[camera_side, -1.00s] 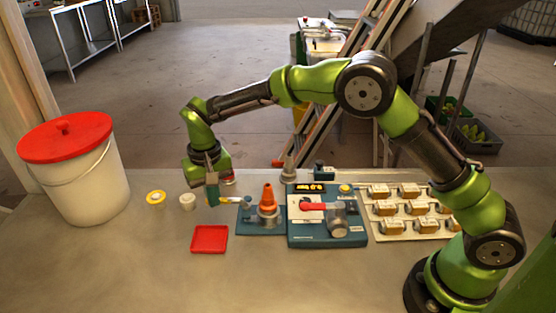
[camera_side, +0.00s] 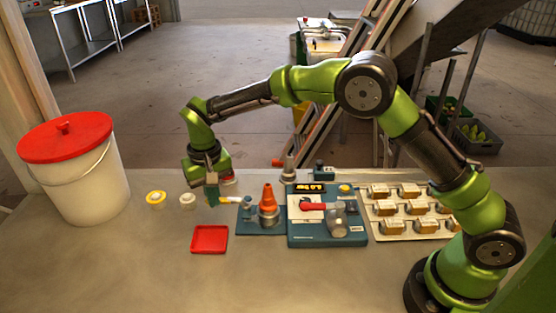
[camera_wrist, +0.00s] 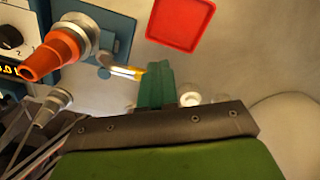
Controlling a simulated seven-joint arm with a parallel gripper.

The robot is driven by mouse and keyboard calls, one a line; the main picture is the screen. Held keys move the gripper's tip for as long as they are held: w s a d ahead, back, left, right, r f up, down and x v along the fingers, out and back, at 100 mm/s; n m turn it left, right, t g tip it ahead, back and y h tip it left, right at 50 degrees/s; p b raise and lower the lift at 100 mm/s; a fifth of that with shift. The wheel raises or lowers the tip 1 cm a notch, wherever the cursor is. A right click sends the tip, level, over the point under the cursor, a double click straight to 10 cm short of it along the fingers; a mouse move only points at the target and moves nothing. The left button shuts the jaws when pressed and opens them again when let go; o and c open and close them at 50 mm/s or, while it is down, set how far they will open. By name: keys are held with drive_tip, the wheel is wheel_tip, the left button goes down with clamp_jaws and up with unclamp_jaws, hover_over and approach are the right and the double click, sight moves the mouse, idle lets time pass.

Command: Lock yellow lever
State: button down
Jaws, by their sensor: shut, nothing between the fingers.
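The yellow lever (camera_wrist: 124,72) sticks out sideways from a small blue base (camera_wrist: 107,38) in the wrist view. It lies nearly level, with a pale metal part toward its end. In the side view the lever (camera_side: 229,203) points left from the base. My gripper (camera_side: 212,203) is shut with nothing held. Its green fingers (camera_wrist: 155,82) are right at the lever's free end. They seem to touch it, though a small gap cannot be ruled out. The fingers hide part of the lever's tip in the side view.
An orange cone-shaped fitting (camera_side: 267,199) stands beside the lever. A blue unit with a display (camera_side: 318,239) and red handle (camera_side: 313,206) is to its right. A red tray (camera_side: 209,239) lies in front. A lidded bucket (camera_side: 88,185) stands left; the front bench is clear.

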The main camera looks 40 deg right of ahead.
idle(0.3)
drive_tip(key=shift+f, duration=0.95)
drive_tip(key=shift+r, duration=0.1)
drive_tip(key=shift+w+d+r, duration=0.15)
drive_tip(key=shift+w+d, duration=0.75)
drive_tip(key=shift+w, duration=0.3)
drive_tip(key=shift+w+d, duration=0.35)
drive_tip(key=shift+d, duration=0.25)
drive_tip(key=shift+w+d, duration=0.35)
drive_tip(key=shift+d, duration=0.25)
